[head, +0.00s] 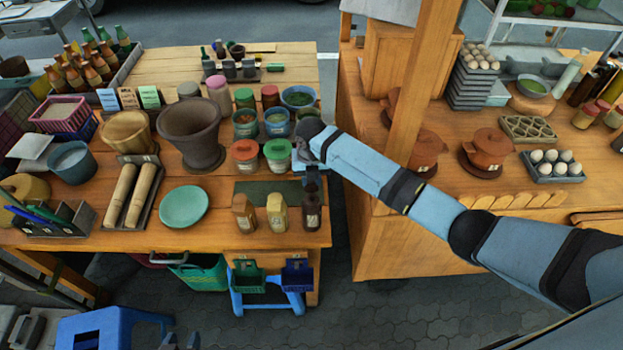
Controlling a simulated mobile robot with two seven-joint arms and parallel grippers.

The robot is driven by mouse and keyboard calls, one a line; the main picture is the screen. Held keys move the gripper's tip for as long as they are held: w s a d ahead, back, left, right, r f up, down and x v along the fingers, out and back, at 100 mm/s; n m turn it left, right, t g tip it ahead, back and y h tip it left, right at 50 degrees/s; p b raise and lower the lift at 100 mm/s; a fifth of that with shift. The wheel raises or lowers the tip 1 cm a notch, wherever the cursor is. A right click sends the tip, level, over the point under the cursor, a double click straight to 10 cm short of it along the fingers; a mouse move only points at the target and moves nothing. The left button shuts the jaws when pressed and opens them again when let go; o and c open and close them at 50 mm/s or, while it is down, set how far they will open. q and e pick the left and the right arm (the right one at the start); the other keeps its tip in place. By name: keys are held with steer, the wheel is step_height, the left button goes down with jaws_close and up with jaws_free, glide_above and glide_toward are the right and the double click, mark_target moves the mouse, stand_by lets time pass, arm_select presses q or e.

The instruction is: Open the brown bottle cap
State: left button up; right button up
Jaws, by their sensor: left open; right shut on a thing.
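A dark brown bottle (311,215) stands upright near the front right corner of the left wooden table. My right gripper (310,172) reaches in from the right and points down over this bottle's top. It is shut on the top of the bottle; the fingers and wrist hide the exact contact and most of the cap. A brown bottle (244,213) and a pale yellow bottle (277,213) stand upright in a row to its left. My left gripper (181,342) is low at the bottom edge, open and empty, in front of the table and away from the bottles.
Lidded jars (277,154) stand just behind the bottles, close to my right gripper. A green plate (184,206) and a large mortar (191,135) lie further left. A wooden post (423,85) rises beside my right arm. A blue stool (100,328) stands at the lower left.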

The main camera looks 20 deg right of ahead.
steer(key=shift+f, duration=0.15)
stand_by(0.4)
steer(key=o, duration=0.9)
steer(key=shift+o, duration=0.2)
steer(key=shift+w+r, duration=0.1)
steer(key=shift+r, duration=0.3)
step_height(320, 180, up, 13)
steer(key=b, duration=0.2)
